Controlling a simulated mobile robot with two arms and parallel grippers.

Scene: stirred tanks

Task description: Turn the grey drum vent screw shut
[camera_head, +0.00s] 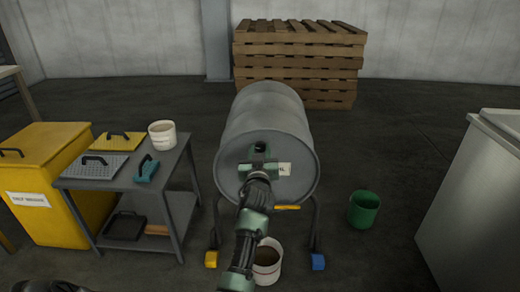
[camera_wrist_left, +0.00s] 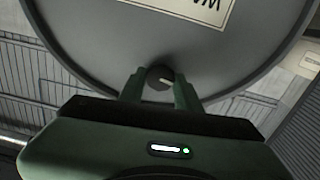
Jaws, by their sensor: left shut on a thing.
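The grey drum (camera_head: 268,112) lies on its side on a stand, its round end facing me. A white label (camera_head: 284,169) is on that end. My left gripper (camera_head: 260,154) is at the upper part of the drum's end and hides the vent screw in the head view. In the left wrist view, the small dark round vent screw (camera_wrist_left: 159,78) sits between the fingertips of the left gripper (camera_wrist_left: 160,83), near the drum's rim. The gripper is shut on the screw. A slot or mark shows on the screw's face.
A yellow lever (camera_head: 288,208) is at the drum's lower edge, above a white bucket (camera_head: 267,266) holding brown stuff. A green bucket (camera_head: 364,209) stands right. A grey table (camera_head: 135,182) with tools and a yellow bin (camera_head: 50,172) are left. Pallets (camera_head: 300,62) stand behind.

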